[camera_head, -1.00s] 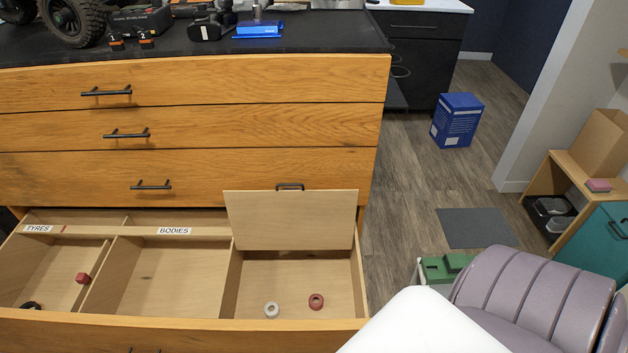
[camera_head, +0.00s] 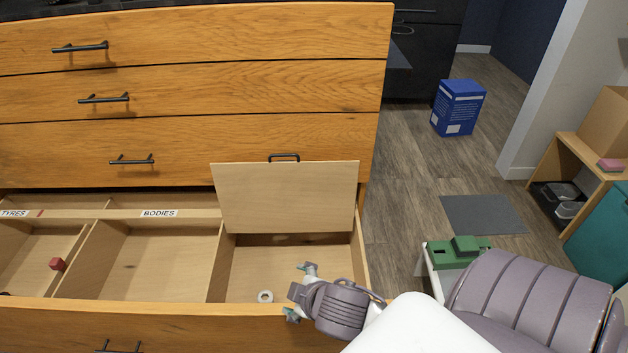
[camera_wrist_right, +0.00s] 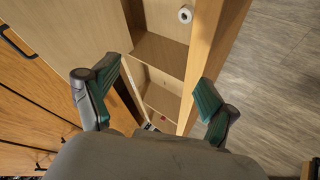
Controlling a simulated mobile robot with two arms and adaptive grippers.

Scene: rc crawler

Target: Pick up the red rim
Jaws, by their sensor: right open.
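A pale ring (camera_head: 265,296) lies in that compartment, left of my right gripper, and shows at the top of the right wrist view (camera_wrist_right: 185,14). My right gripper (camera_head: 300,290) is open, over the compartment's front right part. Its spread fingers also show in the right wrist view (camera_wrist_right: 152,98), with nothing between them. My left gripper is out of view.
The open drawer's front wall (camera_head: 150,312) runs below my right gripper. A raised wooden lid (camera_head: 285,197) stands behind the right compartment. The "BODIES" compartment (camera_head: 150,265) is empty.

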